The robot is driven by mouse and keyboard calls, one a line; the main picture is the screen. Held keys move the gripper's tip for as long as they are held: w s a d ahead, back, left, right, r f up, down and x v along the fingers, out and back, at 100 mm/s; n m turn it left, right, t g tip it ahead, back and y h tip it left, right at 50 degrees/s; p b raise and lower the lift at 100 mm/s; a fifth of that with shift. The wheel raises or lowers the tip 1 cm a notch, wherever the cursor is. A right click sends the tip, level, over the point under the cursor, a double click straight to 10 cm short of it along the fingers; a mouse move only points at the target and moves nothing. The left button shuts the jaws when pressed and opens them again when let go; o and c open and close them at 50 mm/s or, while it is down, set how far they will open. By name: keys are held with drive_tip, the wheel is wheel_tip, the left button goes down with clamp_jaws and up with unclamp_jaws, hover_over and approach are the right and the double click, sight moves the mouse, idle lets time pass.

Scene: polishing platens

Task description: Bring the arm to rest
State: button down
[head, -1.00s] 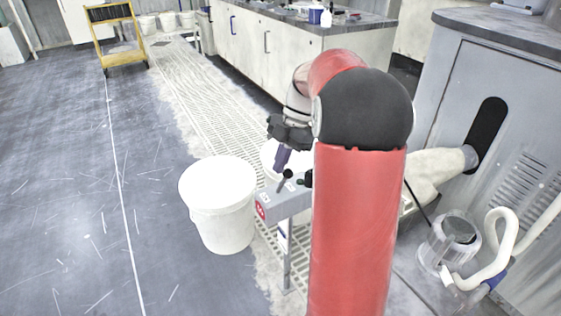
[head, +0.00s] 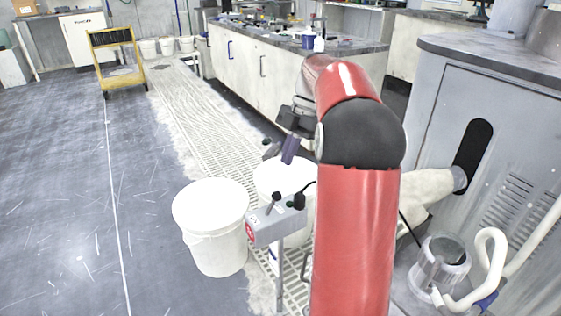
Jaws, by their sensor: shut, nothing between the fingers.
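My arm rises at the right of centre in the head view, with a red upper link, a black elbow and a dark wrist beyond it. My gripper (head: 288,152) shows only in part, small and dark, below the wrist and left of the elbow. It is shut and empty. It hangs above a white bucket and a grey control box (head: 268,226), apart from both as far as I can tell.
A lidded white bucket (head: 212,205) stands left of the control box, and another white bucket (head: 270,178) stands behind it. A grey cabinet (head: 440,130) is on the right. White counters (head: 245,62) line the back. A yellow cart (head: 117,72) stands far left; the floor there is clear.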

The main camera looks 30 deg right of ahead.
idle(0.5)
drive_tip(key=s+a+r+m+t+h, duration=0.3)
drive_tip(key=s+a+m+h, duration=0.1)
drive_tip(key=s+a+m, duration=0.8)
drive_tip(key=s+a+f+m+t, duration=0.3)
drive_tip(key=s+a+f+m, duration=0.3)
drive_tip(key=s+m, duration=0.2)
drive_tip(key=shift+s+m+t+h, duration=0.3)
drive_tip(key=shift+s+h, duration=0.1)
drive_tip(key=shift+s, duration=0.8)
drive_tip(key=shift+f, duration=0.1)
